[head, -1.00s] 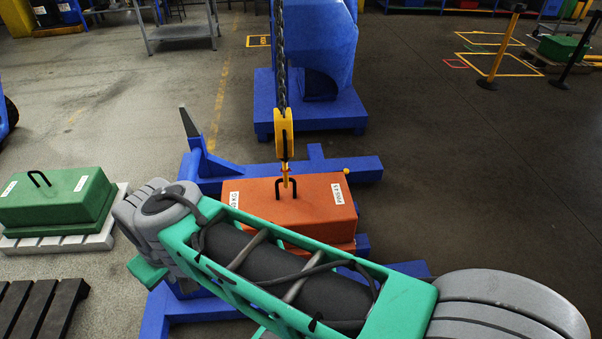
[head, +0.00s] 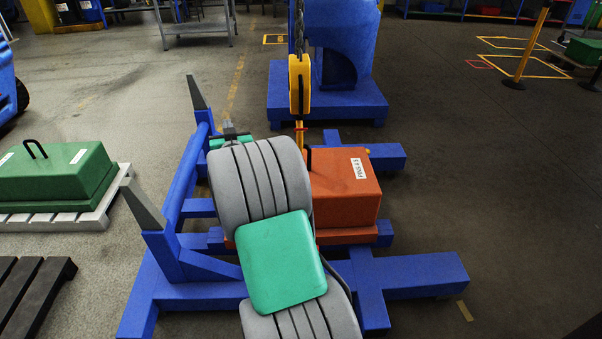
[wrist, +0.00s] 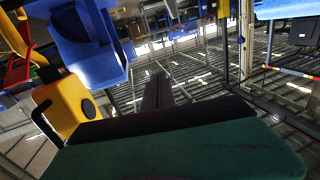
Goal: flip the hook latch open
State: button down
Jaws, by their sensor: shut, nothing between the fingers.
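The yellow hook block (head: 299,85) hangs on a dark chain in the head view. Its yellow hook, with a small red latch (head: 301,128), hangs at the dark handle of the orange weight (head: 345,190). Whether the latch is open or closed is too small to tell. My gripper (head: 229,129) is partly hidden behind my grey wrist, left of the hook and apart from it. Its dark fingers show in the wrist view (wrist: 158,92), shut and empty. A yellow body with a dark round spot, likely the hook block (wrist: 62,103), stands at left in that view.
A blue frame (head: 425,275) with two grey-tipped uprights (head: 143,204) surrounds the weight. A blue column base (head: 330,102) stands behind. A green weight (head: 55,175) sits on a pale pallet at left. The floor at right is mostly clear.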

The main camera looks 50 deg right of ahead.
jog(key=s+d+f+m+t+h+b, duration=0.1)
jog(key=s+d+f+h+b, duration=0.25)
jog(key=d+f, duration=0.45)
jog(key=s+d+f+m+t+h+b, duration=0.1)
jog(key=s+d+f+t+h+b, duration=0.25)
jog(key=s+f+h+b, duration=0.6)
jog(key=d+r+y, duration=0.1)
jog(key=d+r, duration=0.3)
jog(key=d+r+g+y+b, duration=0.1)
jog(key=d+r, duration=0.2)
jog(key=shift+w+d+r, duration=0.2)
jog(key=shift+d+r, duration=0.15)
